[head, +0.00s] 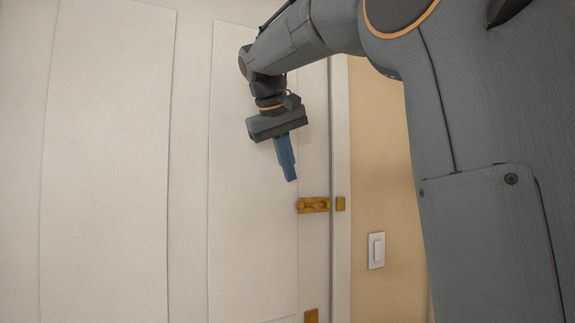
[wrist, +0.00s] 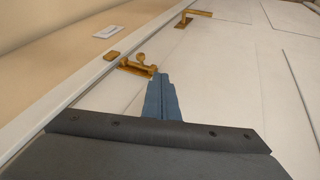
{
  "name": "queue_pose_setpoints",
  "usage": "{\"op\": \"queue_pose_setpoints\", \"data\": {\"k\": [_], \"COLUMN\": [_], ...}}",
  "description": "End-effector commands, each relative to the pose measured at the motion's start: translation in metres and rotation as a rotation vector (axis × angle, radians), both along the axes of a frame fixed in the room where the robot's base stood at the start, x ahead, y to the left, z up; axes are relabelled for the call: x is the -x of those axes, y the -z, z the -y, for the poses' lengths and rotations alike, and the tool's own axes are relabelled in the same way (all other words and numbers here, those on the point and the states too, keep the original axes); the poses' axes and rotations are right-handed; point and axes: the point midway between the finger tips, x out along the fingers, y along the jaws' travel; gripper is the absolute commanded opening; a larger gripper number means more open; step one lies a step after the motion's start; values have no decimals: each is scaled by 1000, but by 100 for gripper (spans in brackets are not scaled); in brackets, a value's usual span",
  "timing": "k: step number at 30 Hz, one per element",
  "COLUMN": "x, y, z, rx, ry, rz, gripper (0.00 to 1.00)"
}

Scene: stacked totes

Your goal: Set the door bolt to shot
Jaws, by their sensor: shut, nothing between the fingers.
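The brass door bolt (head: 313,205) is mounted near the edge of the white door (head: 250,230). Its small brass keeper (head: 340,203) sits to its right on the frame, and a gap shows between the two. In the wrist view the bolt (wrist: 133,68) shows a raised knob, with the keeper (wrist: 111,56) to its left and no bar visible across the gap. My gripper (head: 290,179), with blue fingers, is shut and empty, above and slightly left of the bolt in the head view. In the wrist view its fingertips (wrist: 158,76) appear close to the bolt's right end; contact cannot be told.
A white light switch (head: 376,250) is on the tan wall right of the frame. A brass lever handle (wrist: 190,16) is on the door beyond the bolt. The white door frame (head: 341,130) runs beside the door edge. The door panels to the left are clear.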

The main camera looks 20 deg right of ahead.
Motion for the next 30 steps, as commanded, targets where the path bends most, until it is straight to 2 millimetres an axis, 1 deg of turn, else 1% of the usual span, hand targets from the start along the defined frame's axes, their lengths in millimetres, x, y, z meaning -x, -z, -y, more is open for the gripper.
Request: {"op": "queue_pose_setpoints", "data": {"k": [1, 3, 10, 13, 18, 22, 30], "x": [-3, -8, -23, -22, -24, -24, -24], "y": [9, 21, 57, 58, 63, 65, 65], "z": [5, 10, 27, 44, 59, 63, 63], "rx": [-1, -1, -1, -1, -1, -1, -1], "ry": [2, 2, 1, 2, 0, -2, -2], "rz": [-5, -5, -4, -2, -1, -1, -1], "gripper": [0, 0, 0, 0, 0, 0, 0]}}
